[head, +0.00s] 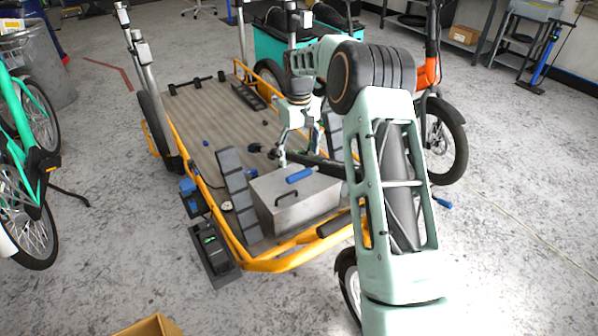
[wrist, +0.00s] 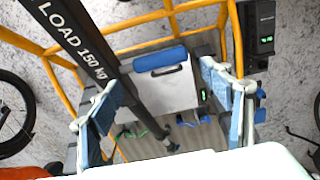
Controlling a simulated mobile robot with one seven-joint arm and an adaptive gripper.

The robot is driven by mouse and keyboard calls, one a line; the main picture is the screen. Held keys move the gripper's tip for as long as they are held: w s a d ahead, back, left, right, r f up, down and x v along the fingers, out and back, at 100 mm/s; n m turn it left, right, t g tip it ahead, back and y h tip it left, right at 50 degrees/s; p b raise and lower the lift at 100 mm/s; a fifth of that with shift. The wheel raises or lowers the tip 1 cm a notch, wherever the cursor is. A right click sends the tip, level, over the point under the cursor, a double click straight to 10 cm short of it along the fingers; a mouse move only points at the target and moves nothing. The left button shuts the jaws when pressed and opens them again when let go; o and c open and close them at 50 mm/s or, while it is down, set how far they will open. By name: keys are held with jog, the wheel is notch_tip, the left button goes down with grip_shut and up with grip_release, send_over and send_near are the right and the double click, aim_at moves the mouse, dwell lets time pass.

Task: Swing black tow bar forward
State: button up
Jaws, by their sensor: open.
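The black tow bar (wrist: 92,50) runs diagonally in the wrist view from the upper left to the lower middle, with white "LOAD 150 kg" lettering. In the head view the black bar (head: 322,164) lies low over the cargo bed behind the silver box, partly hidden by my arm. My gripper (head: 303,150) is above the bed beside the bar. In the wrist view my gripper (wrist: 165,82) is open, with its blue-padded fingers wide apart. The bar crosses the space between them in the picture; contact cannot be told.
A silver box (head: 292,208) with a blue cylinder (head: 299,176) on top stands at the near end of the bed. A yellow frame (head: 275,265) edges the bed. Upright posts (head: 145,65) stand at left. An orange bike (head: 440,130) is at right.

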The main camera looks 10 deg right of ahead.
aim_at(299, 173)
notch_tip(299, 173, down, 6)
jog(key=shift+f+b, duration=0.2)
jog(key=shift+b, duration=0.35)
